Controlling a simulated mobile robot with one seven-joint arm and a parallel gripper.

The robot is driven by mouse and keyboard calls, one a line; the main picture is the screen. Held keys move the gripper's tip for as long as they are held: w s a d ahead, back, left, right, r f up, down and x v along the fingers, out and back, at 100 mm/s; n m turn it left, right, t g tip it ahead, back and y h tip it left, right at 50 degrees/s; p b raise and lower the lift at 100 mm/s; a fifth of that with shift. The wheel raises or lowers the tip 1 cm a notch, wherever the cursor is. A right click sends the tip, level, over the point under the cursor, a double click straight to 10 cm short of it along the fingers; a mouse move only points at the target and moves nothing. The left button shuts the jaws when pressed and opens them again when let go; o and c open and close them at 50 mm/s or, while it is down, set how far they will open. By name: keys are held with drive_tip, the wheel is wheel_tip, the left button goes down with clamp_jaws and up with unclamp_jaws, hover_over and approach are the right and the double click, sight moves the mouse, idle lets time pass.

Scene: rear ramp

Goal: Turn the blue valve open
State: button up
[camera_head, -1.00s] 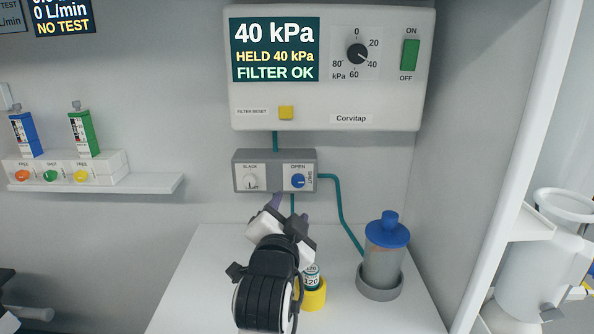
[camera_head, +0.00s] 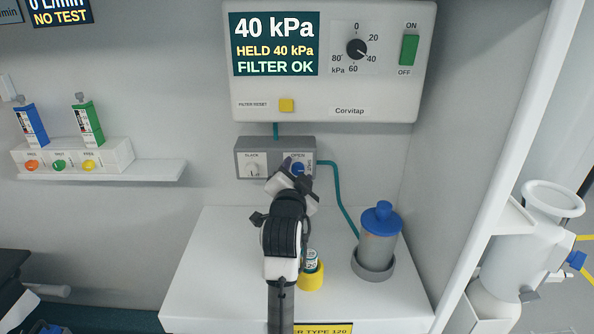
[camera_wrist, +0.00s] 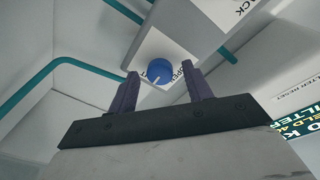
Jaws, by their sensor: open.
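The blue valve (camera_head: 297,169) is a small round knob with a white pointer line, on the right half of a grey valve box under the Corvitap unit. The word OPEN is printed above it and SHUT at its right side. In the head view my gripper (camera_head: 293,170) partly covers it. In the wrist view the blue valve (camera_wrist: 160,71) shows between and just beyond the tips of my gripper (camera_wrist: 160,82). I cannot tell whether either finger touches the knob.
A white knob (camera_head: 252,169) marked SLACK is left of the valve. Teal tubing (camera_head: 335,200) runs from the box to a blue-lidded canister (camera_head: 376,238). A yellow holder (camera_head: 312,277) stands on the white shelf below. The Corvitap panel (camera_head: 330,90) overhangs above.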

drive_tip(key=c, duration=1)
drive_tip(key=shift+o, duration=0.2)
drive_tip(key=n, duration=0.4)
drive_tip(key=n+t, duration=0.1)
drive_tip(key=n, duration=0.3)
drive_tip(key=shift+n+y, duration=0.3)
drive_tip(key=shift+n, duration=0.1)
drive_tip(key=n, duration=0.4)
drive_tip(key=shift+d+n+y, duration=0.1)
drive_tip(key=shift+n+y, duration=0.2)
drive_tip(key=shift+n, duration=0.1)
drive_tip(key=n, duration=0.4)
drive_tip(key=shift+n+t+y, duration=0.3)
drive_tip(key=shift+n, duration=0.4)
